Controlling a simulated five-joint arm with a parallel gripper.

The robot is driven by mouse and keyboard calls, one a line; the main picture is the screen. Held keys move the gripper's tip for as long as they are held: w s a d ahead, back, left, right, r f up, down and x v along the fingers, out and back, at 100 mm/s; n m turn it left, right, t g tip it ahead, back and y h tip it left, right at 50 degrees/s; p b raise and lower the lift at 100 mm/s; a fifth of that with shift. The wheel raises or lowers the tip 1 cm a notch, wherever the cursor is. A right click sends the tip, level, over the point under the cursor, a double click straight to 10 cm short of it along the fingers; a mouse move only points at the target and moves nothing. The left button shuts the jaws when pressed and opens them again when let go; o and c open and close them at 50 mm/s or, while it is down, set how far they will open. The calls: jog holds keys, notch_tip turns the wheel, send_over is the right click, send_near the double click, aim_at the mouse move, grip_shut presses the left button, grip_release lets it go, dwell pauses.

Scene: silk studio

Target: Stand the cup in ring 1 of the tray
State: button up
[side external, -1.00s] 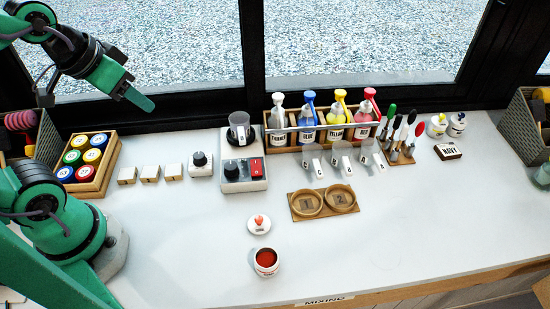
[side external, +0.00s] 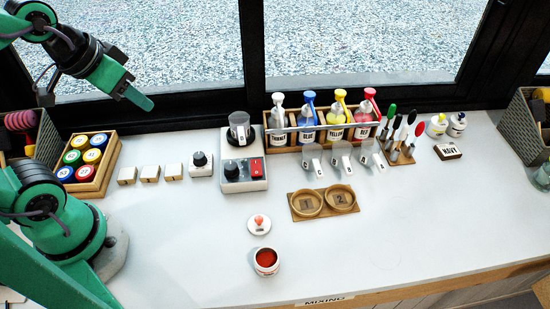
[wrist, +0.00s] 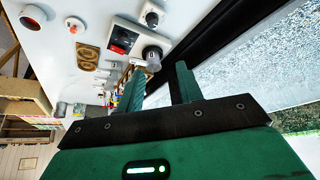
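A clear cup (side external: 239,130) stands upright on the back of a white device (side external: 245,181) with a black knob and red switch. It also shows in the wrist view (wrist: 152,55), near the fingers. The wooden tray (side external: 323,213) lies flat right of and in front of the device, with ring 1 (side external: 307,204) on the left and ring 2 on the right; both rings look empty. The tray also shows in the wrist view (wrist: 88,66). My gripper (wrist: 161,85) is open and empty, its fingers apart. In the side view my gripper (side external: 140,98) hangs high at the upper left, away from the cup.
Several pump bottles stand in a wooden rack (side external: 297,139), with tilted clear scoops (side external: 342,160) in front. An open pot of red (side external: 266,262) and a white lid (side external: 259,226) are at the front. Small blocks (side external: 150,174) lie left of the device. The right front counter is clear.

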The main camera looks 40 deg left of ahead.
jog(key=w+m, duration=0.2)
jog(key=m, duration=0.1)
jog(key=m+g, duration=0.5)
jog(key=m, duration=1.7)
send_over(242, 135)
jog(key=f, duration=1)
jog(key=shift+s+a+f, duration=0.2)
jog(key=shift+s+f, duration=0.05)
jog(key=shift+w+d+f+m+g, duration=0.2)
jog(key=shift+f+m+g, duration=0.15)
jog(key=shift+m, duration=0.25)
jog(key=shift+f, duration=0.1)
jog(key=shift+f, duration=2.85)
